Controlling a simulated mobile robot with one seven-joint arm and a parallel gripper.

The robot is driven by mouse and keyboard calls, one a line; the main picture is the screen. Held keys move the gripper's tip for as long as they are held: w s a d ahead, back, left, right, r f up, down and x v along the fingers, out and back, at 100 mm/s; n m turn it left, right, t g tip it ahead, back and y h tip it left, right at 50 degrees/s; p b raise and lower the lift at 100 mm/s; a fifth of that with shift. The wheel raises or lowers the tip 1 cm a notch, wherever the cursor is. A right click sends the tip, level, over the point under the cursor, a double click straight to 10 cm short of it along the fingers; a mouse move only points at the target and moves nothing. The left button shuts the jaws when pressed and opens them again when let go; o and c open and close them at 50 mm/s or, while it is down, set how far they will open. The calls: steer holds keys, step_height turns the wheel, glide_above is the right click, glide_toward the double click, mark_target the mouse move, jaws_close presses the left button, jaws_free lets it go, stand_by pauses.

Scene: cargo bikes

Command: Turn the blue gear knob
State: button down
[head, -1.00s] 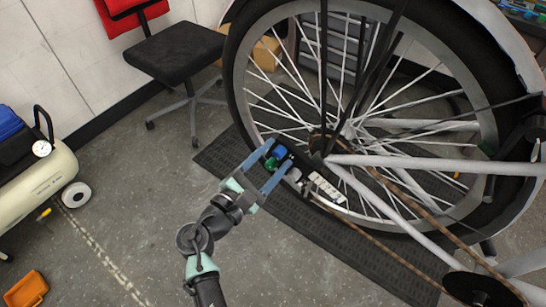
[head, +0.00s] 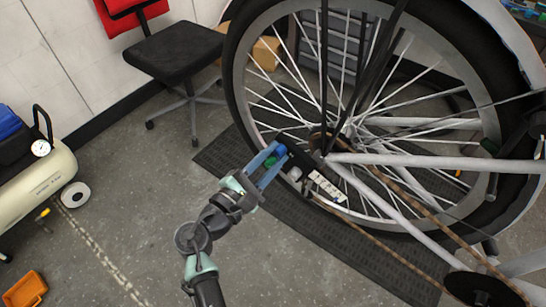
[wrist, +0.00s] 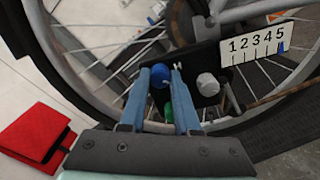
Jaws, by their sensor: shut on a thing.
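The blue gear knob (head: 281,150) is on a dark panel by the bike's rear wheel hub. It also shows in the wrist view (wrist: 159,77). My gripper (head: 275,151) has its blue fingers closed on the knob, one on each side, near their tips. In the wrist view the fingers (wrist: 163,73) flank the knob. A white number plate (wrist: 256,43) reading 1 2 3 4 5 is to the right on the same panel. Any pointer on the knob cannot be made out.
A green knob (wrist: 169,109) shows between the fingers, and a whitish knob (wrist: 208,84) is close to the right finger. The spoked wheel (head: 237,85) and grey frame tube (head: 430,163) are close by. Open floor lies left of my arm.

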steer(key=m+b, duration=0.2)
steer(key=m, duration=0.1)
steer(key=shift+f+b, duration=0.25)
steer(key=shift+b, duration=0.05)
steer(key=m+b, duration=0.3)
steer(key=shift+m, duration=0.4)
steer(key=shift+r+m+b, duration=0.15)
steer(key=shift+m+b, duration=1.55)
steer(key=shift+m, duration=0.3)
steer(key=c, duration=0.6)
jaws_free()
steer(key=shift+r, duration=0.1)
